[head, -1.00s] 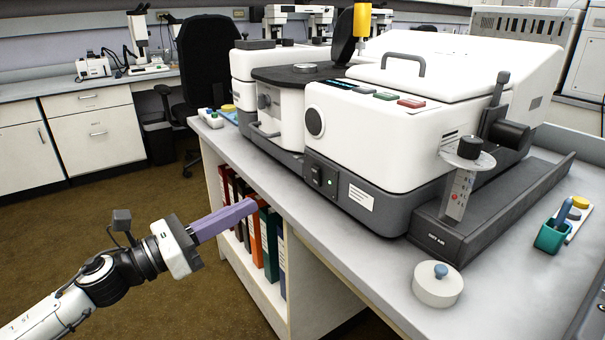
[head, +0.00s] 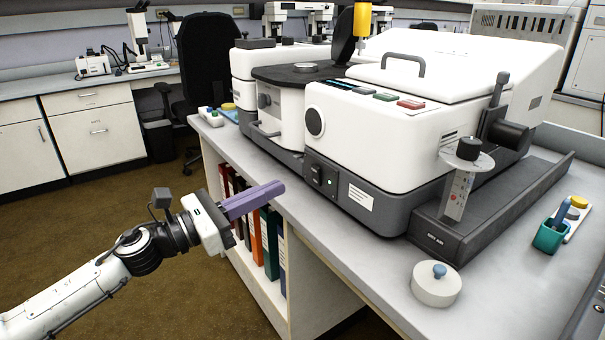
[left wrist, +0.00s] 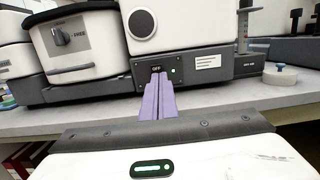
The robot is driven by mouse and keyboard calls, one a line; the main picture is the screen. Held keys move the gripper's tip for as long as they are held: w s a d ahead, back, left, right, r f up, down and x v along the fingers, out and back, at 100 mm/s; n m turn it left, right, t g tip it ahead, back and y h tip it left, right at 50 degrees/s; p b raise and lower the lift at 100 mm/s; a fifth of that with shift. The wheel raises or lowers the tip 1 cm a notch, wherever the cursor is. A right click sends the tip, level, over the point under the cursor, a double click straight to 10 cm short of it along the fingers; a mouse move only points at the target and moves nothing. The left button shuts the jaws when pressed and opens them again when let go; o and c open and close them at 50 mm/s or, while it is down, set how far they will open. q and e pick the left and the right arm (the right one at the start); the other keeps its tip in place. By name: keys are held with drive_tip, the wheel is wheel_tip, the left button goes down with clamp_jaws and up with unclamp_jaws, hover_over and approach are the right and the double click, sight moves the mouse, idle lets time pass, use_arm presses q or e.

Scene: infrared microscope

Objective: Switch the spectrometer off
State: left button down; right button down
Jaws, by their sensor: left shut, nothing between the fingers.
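The spectrometer (head: 395,125) is a large white instrument with a dark grey base on the bench. Its black power switch (head: 317,175) sits low on the front, with a small green light beside it that is lit. In the left wrist view the switch panel (left wrist: 157,69) reads "OFF" just above my fingertips, and the green light shows to its right. My left gripper (head: 281,186) is shut and empty, its purple fingers pointing at the switch from in front of the bench edge. In the left wrist view the fingers (left wrist: 158,78) cover the lower part of the switch. I see no contact in the head view. My right gripper is not in view.
Binders (head: 270,240) stand on a shelf below. A round white pot with a blue knob (head: 437,284) and a teal cup (head: 549,236) stand on the right. The bench strip before the switch is clear.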

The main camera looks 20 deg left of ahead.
use_arm(q)
approach(323, 165)
drive_tip(key=x, duration=0.3)
drive_tip(key=shift+w+d+f+p, duration=0.1)
drive_tip(key=shift+w+d+p, duration=0.1)
drive_tip(key=shift+w+p, duration=0.1)
drive_tip(key=shift+w+d, duration=0.4)
drive_tip(key=shift+w, duration=0.1)
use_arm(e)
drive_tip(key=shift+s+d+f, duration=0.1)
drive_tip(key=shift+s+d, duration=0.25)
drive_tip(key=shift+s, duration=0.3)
use_arm(q)
drive_tip(key=shift+w+d+r, duration=0.2)
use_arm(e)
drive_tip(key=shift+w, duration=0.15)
